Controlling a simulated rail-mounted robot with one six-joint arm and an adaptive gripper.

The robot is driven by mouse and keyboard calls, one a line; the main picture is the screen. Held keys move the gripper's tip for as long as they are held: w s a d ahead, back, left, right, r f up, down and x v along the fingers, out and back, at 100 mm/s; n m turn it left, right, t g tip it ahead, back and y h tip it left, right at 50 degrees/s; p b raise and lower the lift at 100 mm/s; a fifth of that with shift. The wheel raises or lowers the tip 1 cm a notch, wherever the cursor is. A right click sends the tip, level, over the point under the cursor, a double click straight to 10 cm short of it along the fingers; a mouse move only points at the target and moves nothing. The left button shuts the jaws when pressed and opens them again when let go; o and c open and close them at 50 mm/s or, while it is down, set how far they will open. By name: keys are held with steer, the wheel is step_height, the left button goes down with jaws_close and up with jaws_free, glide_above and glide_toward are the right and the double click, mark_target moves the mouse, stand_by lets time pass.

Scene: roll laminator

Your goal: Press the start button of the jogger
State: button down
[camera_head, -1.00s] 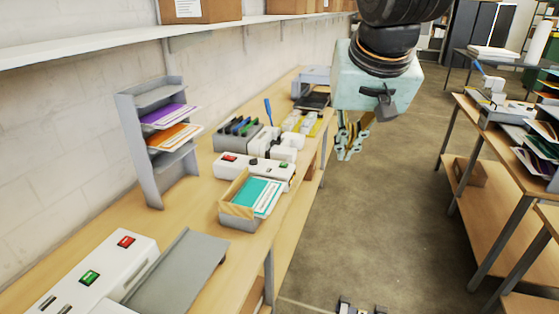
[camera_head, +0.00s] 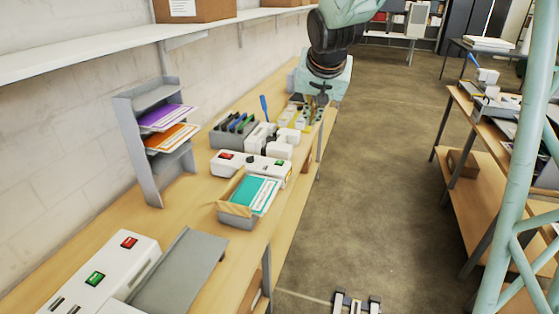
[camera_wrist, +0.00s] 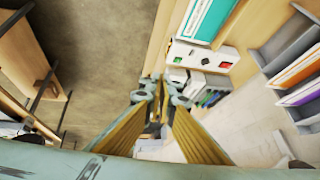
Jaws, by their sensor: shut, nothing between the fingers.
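A white control box (camera_head: 252,167) with a red button (camera_head: 225,156), a dark knob and a green button (camera_head: 279,163) stands on the bench behind a tray of teal sheets (camera_head: 250,196); it appears to be the jogger. In the wrist view the box (camera_wrist: 200,57) shows its green button (camera_wrist: 178,59) near my fingers and its red button (camera_wrist: 225,65) farther right. My gripper (camera_head: 308,119) is shut and empty, pointing down over the bench beyond the box, apart from it. Its fingers (camera_wrist: 158,103) also show in the wrist view.
A larger white machine (camera_head: 98,275) with red and green buttons stands at the front left. A grey sheet rack (camera_head: 150,180), a pen holder (camera_head: 232,131) and white devices (camera_head: 272,140) crowd the bench. A shelf (camera_head: 150,43) overhangs along the wall.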

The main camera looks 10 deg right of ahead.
steer(key=w+f+m+t+p, duration=0.15)
steer(key=w+f, duration=0.25)
steer(key=w, duration=0.5)
steer(key=w+f+g+p, duration=0.1)
steer(key=w+f+p, duration=0.3)
steer(key=w, duration=0.6)
steer(key=w+a+f+m+t+y+p, duration=0.1)
steer(key=w+a+f+y+p, duration=0.1)
steer(key=w+f, duration=1)
steer(key=shift+w+a+f+t+p, duration=0.3)
steer(key=shift+a+f+p, duration=0.4)
steer(key=shift+f+p, duration=0.7)
steer(key=shift+s+f+m+b, duration=0.1)
steer(key=shift+f+m+b, duration=0.15)
steer(key=shift+f+b, duration=0.2)
steer(key=b, duration=0.5)
glide_above(281, 162)
steer(key=shift+f, duration=3.1)
steer(key=shift+a+f+b, duration=0.1)
steer(key=shift+f+b, duration=0.5)
steer(key=shift+f, duration=0.55)
